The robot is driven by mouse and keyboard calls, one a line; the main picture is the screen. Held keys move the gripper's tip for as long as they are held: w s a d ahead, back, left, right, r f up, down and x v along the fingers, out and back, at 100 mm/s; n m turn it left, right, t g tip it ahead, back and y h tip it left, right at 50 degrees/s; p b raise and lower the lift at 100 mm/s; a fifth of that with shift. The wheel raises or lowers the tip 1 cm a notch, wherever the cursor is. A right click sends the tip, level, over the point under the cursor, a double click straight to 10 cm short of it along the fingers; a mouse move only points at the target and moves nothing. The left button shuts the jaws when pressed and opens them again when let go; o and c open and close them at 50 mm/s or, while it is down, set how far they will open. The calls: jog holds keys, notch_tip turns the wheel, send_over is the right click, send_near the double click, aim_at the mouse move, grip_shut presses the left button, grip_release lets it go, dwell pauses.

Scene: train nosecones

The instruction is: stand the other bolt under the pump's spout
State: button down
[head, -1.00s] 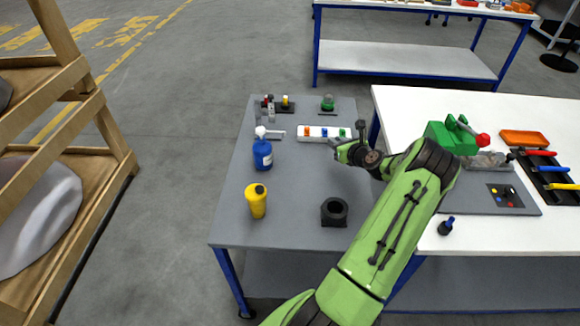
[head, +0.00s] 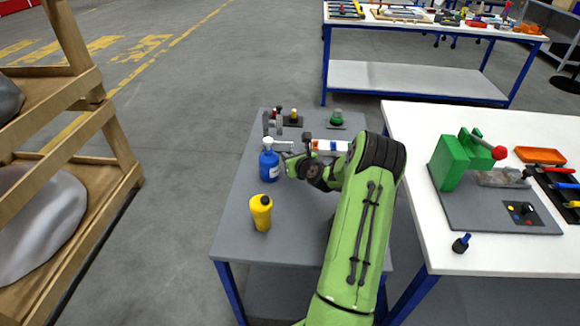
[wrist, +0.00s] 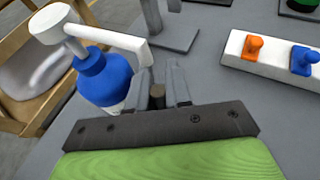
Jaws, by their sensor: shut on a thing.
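The pump is a blue bottle (head: 269,168) with a white top and a white spout (head: 281,143) reaching right; in the wrist view the bottle (wrist: 104,80) stands left of my fingers and the spout (wrist: 118,38) passes just beyond them. My gripper (head: 288,161) is beside the bottle, low over the grey table. In the wrist view my gripper (wrist: 158,88) is shut on a small dark cylindrical piece, seemingly the bolt (wrist: 157,98), held upright near the spout's end. Its lower part is hidden, so I cannot tell whether it touches the table.
A yellow bottle (head: 261,213) stands in front of the pump. A white block (wrist: 268,62) with coloured pegs lies to the right. A grey stand (wrist: 172,38) is behind the spout. A dark-blue small piece (head: 461,243) stands on the white table (head: 420,190).

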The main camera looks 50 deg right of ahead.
jog(key=shift+f+b, duration=0.65)
jog(key=shift+f, duration=1.2)
jog(key=c, duration=1.3)
grip_release()
jog(key=shift+c, duration=0.2)
jog(key=shift+r, duration=0.25)
jog(key=p+v, duration=0.1)
jog(key=v, duration=1.1)
jog(key=shift+f+p, duration=0.1)
jog(key=shift+p, duration=0.2)
